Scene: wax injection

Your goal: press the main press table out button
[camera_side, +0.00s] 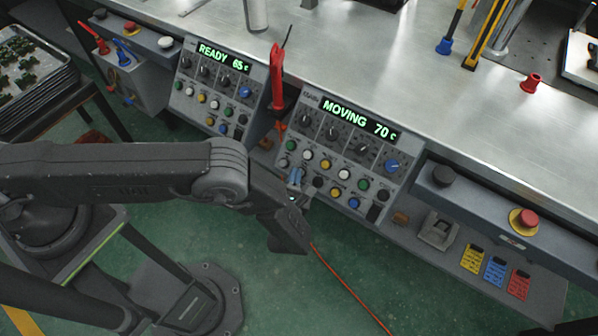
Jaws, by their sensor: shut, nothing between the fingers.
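The right control panel (345,150) has a green display reading "MOVING 70 C". Below the display are dark knobs, one blue knob (391,167), and rows of coloured buttons. I cannot read the labels, so I cannot tell which is the table out button. My gripper (294,179) is shut and empty at the panel's lower left, close to its lower buttons. My wrist hides part of that area. I cannot tell whether the fingertips touch a button.
A left panel (212,93) reads "READY 65 c". A red-handled tool (277,80) stands between the panels. A red mushroom button (524,221) and a black knob (443,175) sit on the right rail. An orange cable (345,280) crosses the green floor.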

